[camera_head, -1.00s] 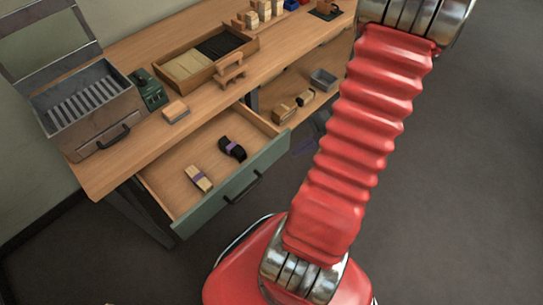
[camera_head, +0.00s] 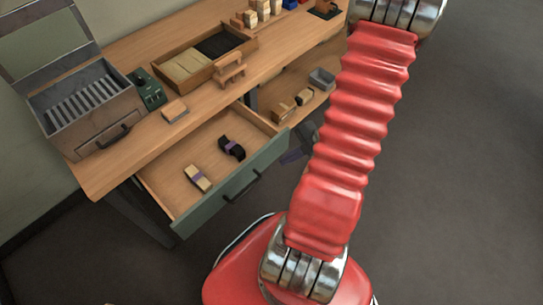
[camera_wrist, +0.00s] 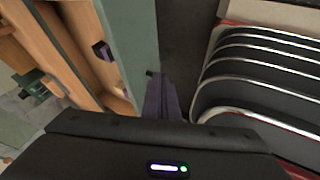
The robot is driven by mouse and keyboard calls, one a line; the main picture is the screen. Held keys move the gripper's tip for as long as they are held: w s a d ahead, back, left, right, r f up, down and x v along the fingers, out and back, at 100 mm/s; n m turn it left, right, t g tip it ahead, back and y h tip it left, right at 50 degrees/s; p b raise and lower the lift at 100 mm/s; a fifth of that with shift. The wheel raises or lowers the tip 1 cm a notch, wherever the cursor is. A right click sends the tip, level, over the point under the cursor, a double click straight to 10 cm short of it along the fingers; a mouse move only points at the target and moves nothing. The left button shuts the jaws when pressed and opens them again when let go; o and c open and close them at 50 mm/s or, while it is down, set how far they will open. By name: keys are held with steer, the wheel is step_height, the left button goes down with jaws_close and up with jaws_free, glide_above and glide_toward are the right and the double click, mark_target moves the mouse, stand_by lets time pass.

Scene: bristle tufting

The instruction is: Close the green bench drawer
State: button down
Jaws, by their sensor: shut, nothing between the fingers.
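The green bench drawer (camera_head: 228,190) stands pulled out from under the wooden bench. Its green front with a dark handle (camera_head: 243,187) faces toward me. Inside lie a pale bundle with a purple band (camera_head: 198,178) and a black bundle with a purple band (camera_head: 232,147).
The bench top (camera_head: 120,165) holds a grey metal box (camera_head: 90,110), a dark green device (camera_head: 147,90), a small block (camera_head: 175,111) and a wooden tray (camera_head: 195,62). A lower shelf (camera_head: 270,97) holds a grey bin (camera_head: 321,78). Floor in front is clear.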

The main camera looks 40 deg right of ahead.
mark_target(261, 164)
steer(key=shift+w+a+f, duration=0.3)
steer(key=shift+w+f, duration=0.3)
steer(key=shift+w, duration=0.4)
steer(key=shift+w+a+f, duration=0.3)
steer(key=shift+w+f, duration=0.25)
steer(key=shift+w, duration=0.5)
steer(key=shift+w+a+f, duration=0.3)
steer(key=shift+w+f, duration=0.3)
steer(key=shift+w, duration=0.4)
